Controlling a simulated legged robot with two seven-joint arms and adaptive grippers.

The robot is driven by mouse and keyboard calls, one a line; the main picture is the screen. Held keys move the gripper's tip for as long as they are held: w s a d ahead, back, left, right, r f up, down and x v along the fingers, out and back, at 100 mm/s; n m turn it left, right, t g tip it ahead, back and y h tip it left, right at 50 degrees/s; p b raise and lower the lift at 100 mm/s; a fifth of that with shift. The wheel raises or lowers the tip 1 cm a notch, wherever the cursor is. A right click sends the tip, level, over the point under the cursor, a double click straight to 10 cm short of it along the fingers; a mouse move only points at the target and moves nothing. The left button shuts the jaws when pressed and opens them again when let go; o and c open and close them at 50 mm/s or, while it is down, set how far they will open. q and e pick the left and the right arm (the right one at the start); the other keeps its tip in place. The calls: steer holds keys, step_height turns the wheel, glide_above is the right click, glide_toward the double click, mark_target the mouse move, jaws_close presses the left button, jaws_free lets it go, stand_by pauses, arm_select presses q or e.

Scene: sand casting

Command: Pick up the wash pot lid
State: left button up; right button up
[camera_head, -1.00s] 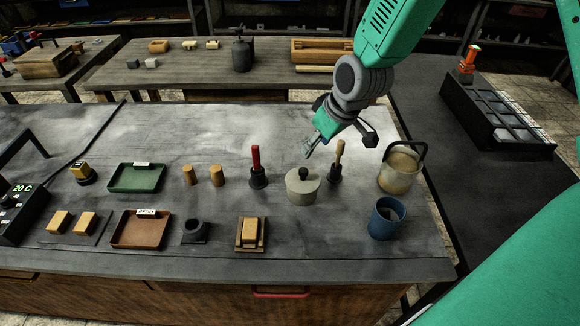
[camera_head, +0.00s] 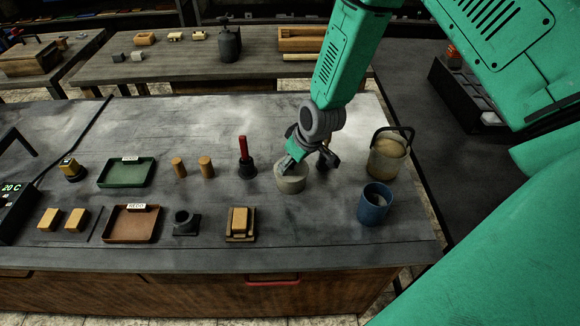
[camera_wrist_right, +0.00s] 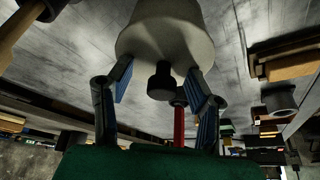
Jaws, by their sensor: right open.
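The wash pot is a pale grey round pot (camera_head: 291,182) standing on the table in the head view. My right gripper covers most of its top there, so the lid is largely hidden. In the right wrist view the pot (camera_wrist_right: 165,35) is at the top, and the dark knob of the lid (camera_wrist_right: 161,82) points toward my palm. My right gripper (camera_head: 305,160) is directly at the pot's top. Its fingers are open, one on each side of the knob, with visible gaps. My left gripper is not in view.
A red-handled tool (camera_head: 245,160) stands just left of the pot. A blue cup (camera_head: 375,205) and a handled bucket (camera_head: 388,155) stand to its right. A wooden block on a tray (camera_head: 240,222) lies in front. The table behind is clear.

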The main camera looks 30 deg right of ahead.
steer(key=shift+s+d+f, duration=0.1)
steer(key=shift+d, duration=0.2)
steer(key=shift+c, duration=1)
steer(key=shift+a, duration=0.2)
steer(key=c, duration=0.7)
steer(key=shift+s+a, duration=0.1)
steer(key=shift+a, duration=0.1)
jaws_close()
steer(key=shift+a, duration=0.2)
steer(key=shift+d, duration=0.1)
